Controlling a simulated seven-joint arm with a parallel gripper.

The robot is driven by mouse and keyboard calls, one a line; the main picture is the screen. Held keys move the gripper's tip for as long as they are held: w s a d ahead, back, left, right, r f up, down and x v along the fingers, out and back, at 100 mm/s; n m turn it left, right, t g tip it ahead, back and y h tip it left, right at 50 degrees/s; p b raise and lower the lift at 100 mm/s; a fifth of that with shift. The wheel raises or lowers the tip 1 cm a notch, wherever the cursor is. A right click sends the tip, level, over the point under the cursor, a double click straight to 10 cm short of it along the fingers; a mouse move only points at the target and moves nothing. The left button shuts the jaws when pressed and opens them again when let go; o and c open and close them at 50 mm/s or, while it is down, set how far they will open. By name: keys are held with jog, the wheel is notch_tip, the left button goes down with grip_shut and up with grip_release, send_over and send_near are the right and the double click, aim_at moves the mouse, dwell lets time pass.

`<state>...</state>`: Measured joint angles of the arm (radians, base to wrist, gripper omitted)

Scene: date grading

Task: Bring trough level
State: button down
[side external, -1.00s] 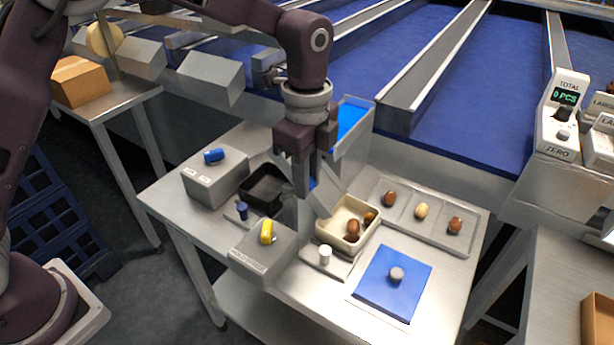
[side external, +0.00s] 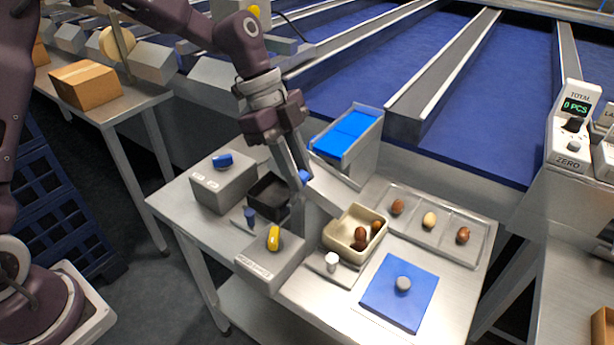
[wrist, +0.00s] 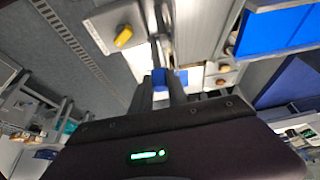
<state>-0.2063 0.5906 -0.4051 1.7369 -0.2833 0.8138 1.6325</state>
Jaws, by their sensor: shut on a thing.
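A grey trough (side external: 323,197) stands in the middle of the steel table, sloping down to the right toward a beige tray (side external: 342,243) in the side view. A blue grip (side external: 304,176) is at its upper end. My gripper (side external: 300,179) is shut on this blue grip, with its fingers tilted. The blue grip also shows between the fingers in the wrist view (wrist: 182,77). The trough is partly hidden by my fingers. Several brown dates (side external: 361,236) lie in the beige tray.
A blue-lined chute (side external: 347,135) stands behind the trough. A black bin (side external: 268,189) and a grey box with a yellow piece (side external: 274,238) are left. A divided tray (side external: 440,240) with three dates and a blue mat (side external: 385,300) with a grey knob lie right.

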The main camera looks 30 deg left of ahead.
jog(key=shift+a+h, duration=0.8)
jog(key=shift+h, duration=0.2)
jog(key=shift+a, duration=0.55)
jog(key=c, duration=1.3)
grip_release()
jog(key=v, duration=0.7)
jog(key=shift+s+r, duration=0.1)
